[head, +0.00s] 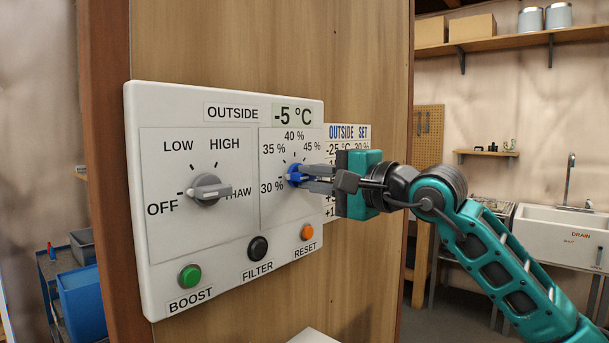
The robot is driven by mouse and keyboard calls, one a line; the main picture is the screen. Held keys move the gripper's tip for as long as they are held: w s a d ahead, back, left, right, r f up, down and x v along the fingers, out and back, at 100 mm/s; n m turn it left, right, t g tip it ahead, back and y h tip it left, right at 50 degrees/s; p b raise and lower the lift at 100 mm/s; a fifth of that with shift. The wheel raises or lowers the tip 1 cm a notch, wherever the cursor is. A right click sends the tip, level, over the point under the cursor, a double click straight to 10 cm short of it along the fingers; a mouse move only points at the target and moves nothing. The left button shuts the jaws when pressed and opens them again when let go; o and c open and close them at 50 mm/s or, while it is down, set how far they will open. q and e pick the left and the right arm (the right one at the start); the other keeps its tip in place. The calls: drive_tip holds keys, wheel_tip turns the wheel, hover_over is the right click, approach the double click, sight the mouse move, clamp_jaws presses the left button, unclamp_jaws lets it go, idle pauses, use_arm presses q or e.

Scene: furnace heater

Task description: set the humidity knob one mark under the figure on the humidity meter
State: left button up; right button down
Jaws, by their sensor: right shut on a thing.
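A white control panel (136,250) is fixed to a wooden post. On its right side is the blue knob (293,176), with marks labelled 30 %, 35 %, 40 % and 45 % around it. My right gripper (303,177) comes in from the right and is shut on this knob. The fingers cover part of the knob, and I cannot read which mark it points to. A display (293,116) above it reads -5 °C, beside the word OUTSIDE. No humidity meter is recognisable in this view. My left gripper is not in view.
A grey knob (207,188) marked OFF, LOW, HIGH and THAW is on the panel's left. Below are green BOOST (190,277), black FILTER (258,248) and orange RESET (307,232) buttons. An OUTSIDE/SET chart (347,132) is partly hidden behind my gripper. A sink (565,235) stands at right.

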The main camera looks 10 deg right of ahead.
drive_tip(key=m, duration=0.3)
drive_tip(key=shift+b, duration=0.3)
drive_tip(key=shift+m, duration=0.8)
drive_tip(key=m, duration=0.4)
drive_tip(key=shift+m, duration=0.3)
